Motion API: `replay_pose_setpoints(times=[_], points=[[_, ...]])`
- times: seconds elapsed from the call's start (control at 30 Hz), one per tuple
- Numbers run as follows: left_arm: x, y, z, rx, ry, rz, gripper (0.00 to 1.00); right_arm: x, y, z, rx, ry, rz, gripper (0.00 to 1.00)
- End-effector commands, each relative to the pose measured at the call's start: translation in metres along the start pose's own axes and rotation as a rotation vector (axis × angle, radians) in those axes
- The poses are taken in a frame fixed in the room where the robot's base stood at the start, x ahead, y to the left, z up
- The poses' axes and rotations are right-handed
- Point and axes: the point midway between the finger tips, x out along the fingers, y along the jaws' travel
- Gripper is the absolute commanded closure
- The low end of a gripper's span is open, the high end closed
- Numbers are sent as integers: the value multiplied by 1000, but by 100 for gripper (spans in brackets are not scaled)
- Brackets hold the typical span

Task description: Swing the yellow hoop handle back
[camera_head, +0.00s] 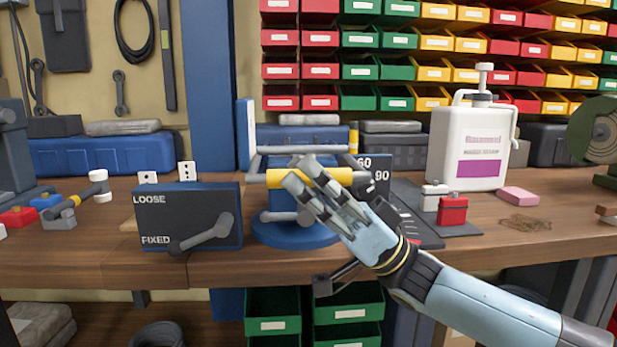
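The yellow hoop handle (280,180) is a horizontal yellow grip bar between grey arms, on a device with a round blue base (290,235) on the workbench. My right gripper (302,187) reaches in from the lower right. Its grey fingers lie over the middle of the yellow bar and in front of the device. They look spread, but I cannot tell whether they touch or close on the bar. Part of the bar and the device is hidden behind the fingers. A dial plate marked 60 and 90 (377,175) stands just behind on the right. My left gripper is not in view.
A dark box marked LOOSE and FIXED (187,217) with a grey lever stands close on the left. On the right are a red block (453,210), a white jug with a pump (468,148) and a pink block (518,196). The bench's front edge is close below.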

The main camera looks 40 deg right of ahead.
Motion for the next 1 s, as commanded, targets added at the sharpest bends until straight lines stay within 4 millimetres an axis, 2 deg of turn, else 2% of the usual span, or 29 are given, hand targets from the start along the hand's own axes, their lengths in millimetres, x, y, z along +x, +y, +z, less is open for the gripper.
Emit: replay_pose_setpoints(times=[0.03, 0.23, 0.73, 0.87, 1.0], points=[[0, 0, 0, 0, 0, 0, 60, 0, 0, 0, 0, 0, 0, 74], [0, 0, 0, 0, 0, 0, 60, 0, 0, 0, 0, 0, 1, 100], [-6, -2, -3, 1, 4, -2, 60, 3, 0, -3, 10, 0, 13, 100], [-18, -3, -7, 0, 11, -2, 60, 9, 0, -9, 38, 1, 42, 100], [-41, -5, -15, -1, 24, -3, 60, 20, 0, -21, 92, 1, 97, 100]])
